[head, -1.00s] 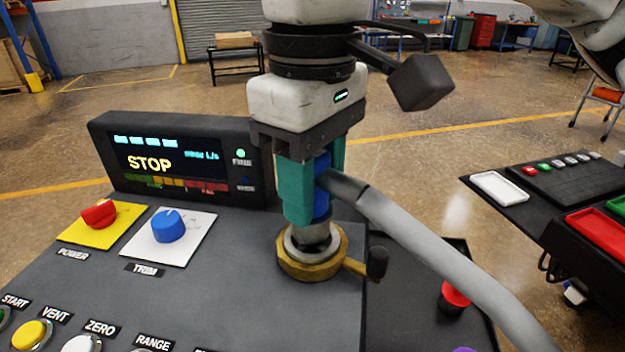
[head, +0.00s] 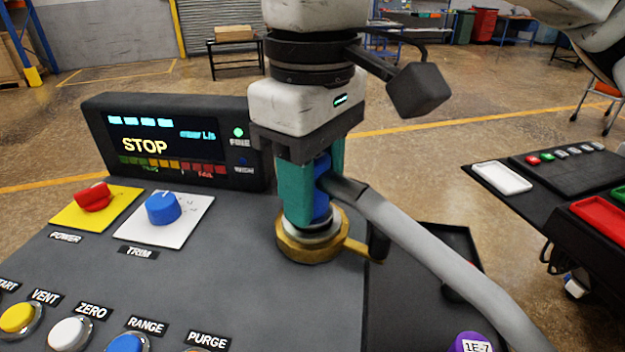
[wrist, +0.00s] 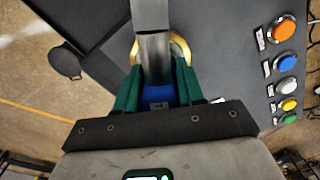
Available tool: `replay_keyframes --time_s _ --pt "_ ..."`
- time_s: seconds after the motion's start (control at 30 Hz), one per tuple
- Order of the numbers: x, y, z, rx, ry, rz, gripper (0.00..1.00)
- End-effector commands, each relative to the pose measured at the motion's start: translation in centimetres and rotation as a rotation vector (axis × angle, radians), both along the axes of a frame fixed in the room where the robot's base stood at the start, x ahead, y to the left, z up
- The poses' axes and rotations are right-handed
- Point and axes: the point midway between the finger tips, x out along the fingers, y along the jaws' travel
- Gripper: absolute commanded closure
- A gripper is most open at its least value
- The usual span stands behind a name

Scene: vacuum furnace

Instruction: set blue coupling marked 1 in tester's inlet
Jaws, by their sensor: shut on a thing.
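The blue coupling (head: 321,200) is upright between the green fingers of my gripper (head: 309,207), which is shut on it. A grey hose runs from the coupling down to the lower right. The coupling's lower end sits at the tester's inlet, a brass ring (head: 306,247) on the grey panel; the fingers hide how deep it sits. In the wrist view the blue coupling (wrist: 158,95) shows between the fingertips, with the brass ring (wrist: 181,50) behind it. The mark on the coupling is not readable.
The tester's display (head: 180,143) reads STOP. A red power knob (head: 93,197), a blue trim knob (head: 163,208) and several buttons lie left of the inlet. A purple cap labelled 1E-7 (head: 468,345) is at the lower right.

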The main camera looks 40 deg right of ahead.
Motion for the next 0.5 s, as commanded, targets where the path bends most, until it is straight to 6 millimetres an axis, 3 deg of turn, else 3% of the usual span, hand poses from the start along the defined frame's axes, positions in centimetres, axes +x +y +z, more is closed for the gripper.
replay_keyframes --time_s 0.5 --pt "0.02 0.01 -0.37 0.0 -0.001 0.001 1.0"
